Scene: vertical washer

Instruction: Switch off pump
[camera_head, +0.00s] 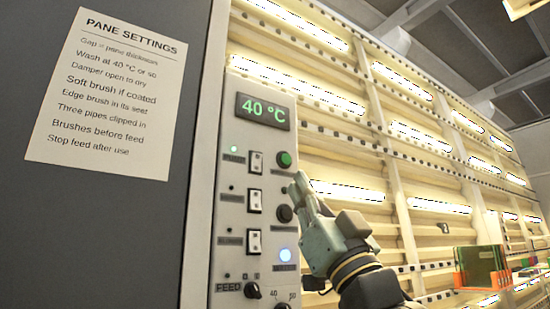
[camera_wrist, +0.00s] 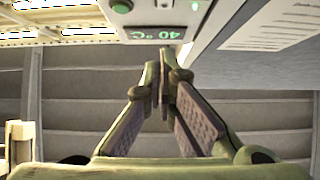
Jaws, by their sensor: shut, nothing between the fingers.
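The narrow control panel (camera_head: 228,200) has a display (camera_head: 263,111) reading 40 °C. Its top row has a small label that looks like PUMP, a lit green lamp (camera_head: 233,149), a white rocker switch (camera_head: 255,162) and a round green button (camera_head: 284,159). I cannot tell the rocker's tilt clearly. My gripper (camera_head: 299,184) is shut and empty, just right of the panel and a little below the green button. In the wrist view my gripper (camera_wrist: 164,78) has its fingertips together below the upside-down display (camera_wrist: 165,33). The rocker switches are hidden there.
Below are two more rockers (camera_head: 254,201) (camera_head: 253,241), a dark round button (camera_head: 284,213), a blue-lit button (camera_head: 284,254) and a feed knob (camera_head: 252,290). A settings notice (camera_head: 105,95) hangs on the dark panel at left. An orange rack (camera_head: 481,268) holds panes at right.

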